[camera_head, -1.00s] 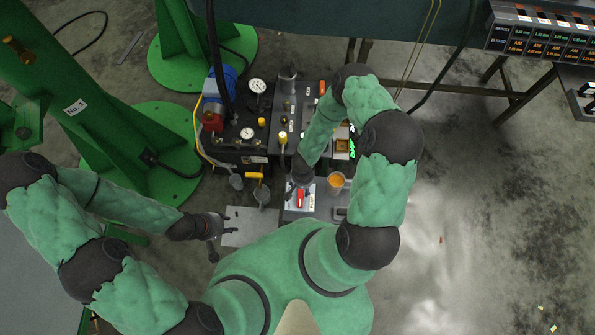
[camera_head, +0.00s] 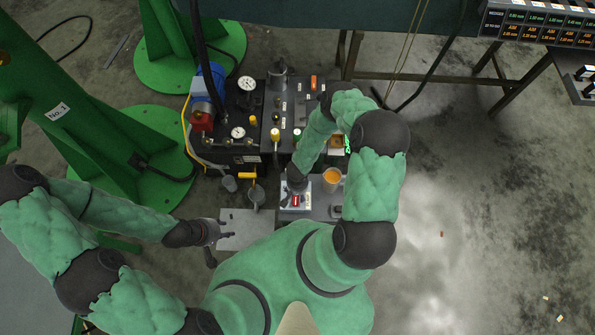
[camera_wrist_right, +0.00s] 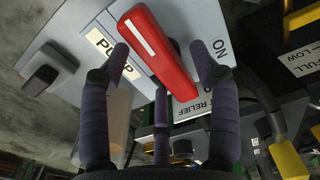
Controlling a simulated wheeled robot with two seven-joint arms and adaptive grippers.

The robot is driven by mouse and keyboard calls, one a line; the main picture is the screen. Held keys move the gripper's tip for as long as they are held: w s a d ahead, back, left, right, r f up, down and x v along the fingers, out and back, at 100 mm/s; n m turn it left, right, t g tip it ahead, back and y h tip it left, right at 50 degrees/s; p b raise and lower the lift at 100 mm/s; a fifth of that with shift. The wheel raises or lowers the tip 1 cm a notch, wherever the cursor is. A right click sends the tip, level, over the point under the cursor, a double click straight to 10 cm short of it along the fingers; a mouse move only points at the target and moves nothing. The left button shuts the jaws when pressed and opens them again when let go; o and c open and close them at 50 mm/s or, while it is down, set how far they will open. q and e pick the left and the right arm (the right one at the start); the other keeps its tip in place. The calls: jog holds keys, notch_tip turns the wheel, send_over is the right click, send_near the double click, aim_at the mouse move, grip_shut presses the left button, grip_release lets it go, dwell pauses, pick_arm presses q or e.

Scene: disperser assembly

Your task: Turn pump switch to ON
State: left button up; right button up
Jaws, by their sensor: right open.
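The pump switch (camera_wrist_right: 160,50) is a long red handle with a white stripe. It lies diagonally on a light plate in the right wrist view. A partly covered label starting "PU" (camera_wrist_right: 104,45) is left of it and "ON" (camera_wrist_right: 221,48) is to its right. My right gripper (camera_wrist_right: 160,62) is open, with dark purple fingers on either side of the handle; I cannot tell whether they touch it. In the head view the red switch (camera_head: 296,201) shows just below my right gripper (camera_head: 297,187). My left gripper (camera_head: 212,234) hangs beside a grey plate, its opening unclear.
An orange-filled cup (camera_head: 332,180) stands right of the switch panel (camera_head: 292,211). The pump unit (camera_head: 238,135) with gauges and a yellow-handled valve (camera_head: 248,176) are behind and left. A green column (camera_head: 60,120) stands at left. Open floor (camera_head: 470,200) lies to the right.

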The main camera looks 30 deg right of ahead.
jog(key=c, duration=1.2)
jog(key=shift+o, duration=0.2)
jog(key=shift+m, duration=0.3)
jog(key=m, duration=0.3)
jog(key=shift+a+m, duration=0.1)
jog(key=shift+m, duration=0.2)
jog(key=m+p, duration=0.1)
jog(key=m, duration=0.3)
jog(key=shift+s+a+m, duration=0.1)
jog(key=shift+m, duration=0.2)
jog(key=m, duration=0.4)
jog(key=shift+a, duration=0.1)
jog(key=shift+a+m+p, duration=0.15)
jog(key=shift+m+p, duration=0.25)
jog(key=shift+m, duration=2.1)
